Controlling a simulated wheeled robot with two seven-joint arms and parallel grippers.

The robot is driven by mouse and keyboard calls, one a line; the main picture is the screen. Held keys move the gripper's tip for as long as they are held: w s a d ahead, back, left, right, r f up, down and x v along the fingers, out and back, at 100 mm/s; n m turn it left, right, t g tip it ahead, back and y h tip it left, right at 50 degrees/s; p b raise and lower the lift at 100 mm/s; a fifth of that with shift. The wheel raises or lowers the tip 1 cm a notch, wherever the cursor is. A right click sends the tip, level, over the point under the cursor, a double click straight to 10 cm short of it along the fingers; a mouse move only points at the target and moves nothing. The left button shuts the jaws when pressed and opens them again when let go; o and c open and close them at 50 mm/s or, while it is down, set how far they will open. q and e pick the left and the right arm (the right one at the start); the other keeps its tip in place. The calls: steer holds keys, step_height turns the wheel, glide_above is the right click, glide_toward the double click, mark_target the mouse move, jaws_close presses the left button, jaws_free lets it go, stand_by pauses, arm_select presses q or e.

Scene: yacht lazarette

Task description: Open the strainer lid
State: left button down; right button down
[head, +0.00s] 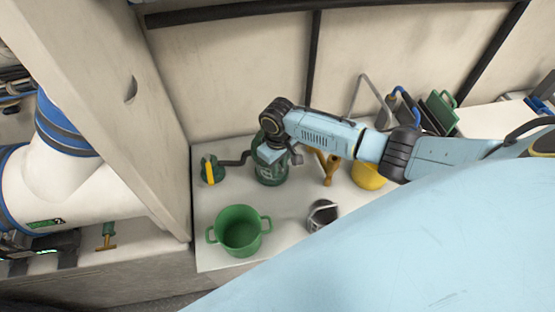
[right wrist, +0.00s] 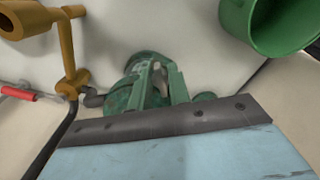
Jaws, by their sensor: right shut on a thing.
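The green strainer (head: 270,174) stands upright on the white shelf, its body partly covered by my right gripper. My right gripper (head: 275,150) comes down from above onto its top and is shut on the strainer lid, which is mostly hidden in the head view. In the right wrist view the green strainer (right wrist: 145,83) shows beyond the gripper's edge, with upright green parts at its top. The fingertips cannot be made out there. My left gripper is not in view.
A green two-handled pot (head: 240,232) and a grey metal cup (head: 322,214) stand in front. A green valve with a yellow handle (head: 210,170) is at left, a brass-coloured fitting (head: 329,166) and yellow container (head: 368,176) at right. A wall rises close behind.

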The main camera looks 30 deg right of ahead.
steer(key=shift+w+r+g+p, duration=0.15)
steer(key=shift+w+r+p, duration=0.05)
steer(key=shift+r, duration=0.2)
steer(key=shift+w+r+g+p, duration=0.15)
steer(key=shift+r+p, duration=0.05)
steer(key=shift+r, duration=0.2)
steer(key=shift+d+f, duration=0.1)
steer(key=shift+f, duration=0.1)
steer(key=shift+r, duration=0.15)
steer(key=shift+w, duration=0.1)
steer(key=c, duration=1.7)
jaws_free()
steer(key=o, duration=0.4)
steer(key=shift+s, duration=0.2)
steer(key=r, duration=1.3)
steer(key=shift+w+d+r, duration=0.1)
steer(key=shift+w+d, duration=0.05)
steer(key=shift+w, duration=0.25)
